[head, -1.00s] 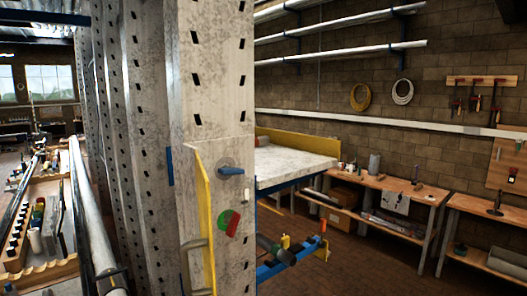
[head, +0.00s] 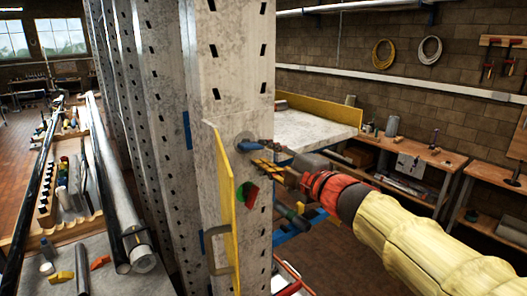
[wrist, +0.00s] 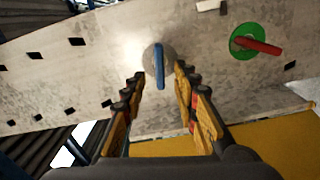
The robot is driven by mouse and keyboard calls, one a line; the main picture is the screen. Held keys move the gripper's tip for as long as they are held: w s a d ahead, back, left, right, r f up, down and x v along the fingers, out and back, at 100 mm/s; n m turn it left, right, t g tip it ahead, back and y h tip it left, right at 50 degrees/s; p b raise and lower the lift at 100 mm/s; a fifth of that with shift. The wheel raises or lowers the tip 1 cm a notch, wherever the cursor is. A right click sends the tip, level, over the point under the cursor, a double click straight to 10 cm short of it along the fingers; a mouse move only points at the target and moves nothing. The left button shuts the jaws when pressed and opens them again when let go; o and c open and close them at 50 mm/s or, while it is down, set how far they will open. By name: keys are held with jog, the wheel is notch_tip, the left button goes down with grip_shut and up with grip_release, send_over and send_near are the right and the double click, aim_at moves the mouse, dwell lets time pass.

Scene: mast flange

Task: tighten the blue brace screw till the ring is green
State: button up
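The blue brace screw (head: 248,146) is a short lever on a round grey plate on the face of the pale, slotted post (head: 225,60). It also shows in the wrist view (wrist: 159,66), upright in the picture, with the grey disc (wrist: 150,52) behind it. My gripper (head: 262,165) reaches in from the right in the head view. Its yellow-and-black fingers are open in the wrist view (wrist: 159,76), one on each side of the blue lever's lower end, with gaps on both sides. I cannot tell how deep the lever sits between them.
A green disc (wrist: 236,50) with a red lever (wrist: 262,46) sits beside the screw on the same post. A yellow plate (head: 222,185) stands out from the post close by. Workbenches (head: 420,160) line the right wall; long pipes (head: 108,180) lie at left.

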aim_at(254, 148)
jog(key=shift+x, duration=3.25)
jog(key=shift+s, duration=0.1)
jog(key=c, duration=0.5)
grip_shut()
